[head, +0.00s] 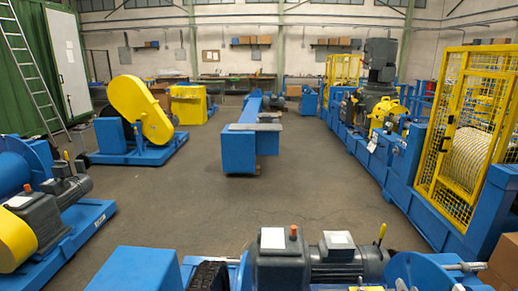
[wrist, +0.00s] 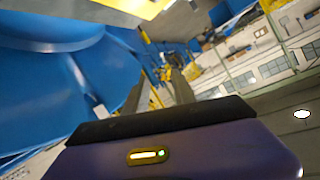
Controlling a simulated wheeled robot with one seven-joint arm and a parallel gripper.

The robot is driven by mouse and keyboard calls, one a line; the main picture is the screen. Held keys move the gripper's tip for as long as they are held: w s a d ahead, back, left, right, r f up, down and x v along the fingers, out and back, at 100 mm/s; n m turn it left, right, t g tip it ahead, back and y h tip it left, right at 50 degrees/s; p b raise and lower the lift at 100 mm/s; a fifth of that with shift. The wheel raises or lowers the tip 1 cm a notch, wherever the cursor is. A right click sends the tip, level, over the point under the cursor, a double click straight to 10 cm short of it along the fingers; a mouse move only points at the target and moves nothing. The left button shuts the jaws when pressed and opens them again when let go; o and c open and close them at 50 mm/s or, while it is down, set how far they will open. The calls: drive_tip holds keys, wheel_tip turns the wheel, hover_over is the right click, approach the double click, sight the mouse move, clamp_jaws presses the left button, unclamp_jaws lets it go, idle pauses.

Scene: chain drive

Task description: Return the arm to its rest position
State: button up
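In the wrist view the body of my gripper fills the bottom, dark with a small lit strip. Beyond it two dark fingers stand apart with a gap between them (wrist: 160,92). Nothing shows held in the gap. The wrist view is tilted, with a large blue curved surface (wrist: 40,80) close at the left. I cannot tell whether my gripper touches it. My arm and gripper do not show in the head view.
A blue machine with a grey motor (head: 345,262) stands close in front. A blue beam (head: 240,150) stands mid-floor. A yellow-guarded wheel (head: 140,108) is at the left, and a yellow cage (head: 465,140) at the right. The grey floor (head: 300,190) between is clear.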

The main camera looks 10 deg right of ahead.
drive_tip(key=s+a+r+n+t+y+b, duration=0.1)
drive_tip(key=s+a+r+n+t+y, duration=0.25)
drive_tip(key=s+a, duration=0.95)
drive_tip(key=s+a+r+n+t+y+b, duration=0.15)
drive_tip(key=s+a+r+n, duration=0.35)
drive_tip(key=s+a, duration=0.8)
drive_tip(key=s+a+f+n+g+y, duration=0.2)
drive_tip(key=s+a, duration=0.5)
drive_tip(key=s, duration=0.4)
drive_tip(key=shift+s+f, duration=0.3)
